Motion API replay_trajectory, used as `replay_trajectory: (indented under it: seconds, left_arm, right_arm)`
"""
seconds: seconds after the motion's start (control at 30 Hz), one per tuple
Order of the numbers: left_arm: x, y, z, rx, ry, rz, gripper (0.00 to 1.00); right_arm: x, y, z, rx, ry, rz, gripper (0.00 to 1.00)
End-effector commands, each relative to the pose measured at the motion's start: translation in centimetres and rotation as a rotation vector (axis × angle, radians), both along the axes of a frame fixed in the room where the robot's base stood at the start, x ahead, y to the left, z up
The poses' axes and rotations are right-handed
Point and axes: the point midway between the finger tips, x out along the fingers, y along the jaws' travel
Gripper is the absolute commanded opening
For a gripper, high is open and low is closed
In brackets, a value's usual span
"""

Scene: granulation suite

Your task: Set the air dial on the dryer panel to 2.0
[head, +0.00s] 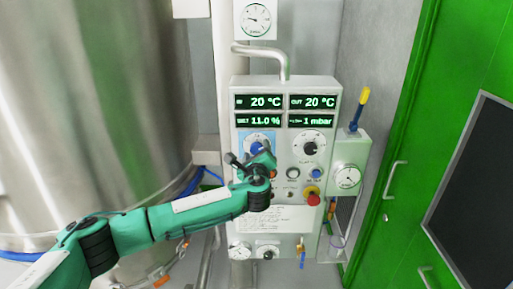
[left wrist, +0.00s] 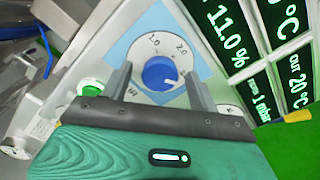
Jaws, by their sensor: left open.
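The air dial is a blue knob (left wrist: 158,73) on a white scale disc with a light blue surround on the dryer panel (head: 285,84). The scale shows 1.0 and 2.0 in the left wrist view. A white mark on the knob sits at its lower right side in that picture, away from the 2.0; I cannot read its exact value. In the head view the knob (head: 257,139) is partly hidden by my left gripper (head: 250,160). My left gripper is open, with one finger on each side of the knob; contact is unclear. My right gripper is not in view.
Green displays (head: 312,102) read 20 °C, 11.0 % and 1 mbar. A second dial with a black knob (head: 310,147) is to the right. Below are small buttons and a red knob (head: 312,197). A steel vessel (head: 110,90) stands left, a green door (head: 420,130) right.

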Motion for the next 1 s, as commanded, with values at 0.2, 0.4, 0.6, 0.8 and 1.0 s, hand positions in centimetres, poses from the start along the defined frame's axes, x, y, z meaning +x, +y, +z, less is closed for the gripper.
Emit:
replay_trajectory:
  seconds: [0.2,0.4,0.6,0.8,1.0]
  left_arm:
    - [0.6,0.0,0.0,0.0,0.0,0.001,0.61]
    - [0.6,0.0,0.0,0.0,-0.001,0.001,0.61]
    - [0.6,0.0,0.0,0.0,-0.001,0.001,0.24]
    - [0.6,0.1,-0.1,-0.004,0.001,0.001,0.17]
    - [0.6,0.1,-0.4,-0.048,0.001,0.001,0.17]
  right_arm:
    - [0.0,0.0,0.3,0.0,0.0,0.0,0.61]
    - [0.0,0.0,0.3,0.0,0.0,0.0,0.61]
    - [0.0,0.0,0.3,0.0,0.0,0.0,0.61]
    - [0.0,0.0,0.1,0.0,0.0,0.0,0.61]
    - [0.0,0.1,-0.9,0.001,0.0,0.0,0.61]
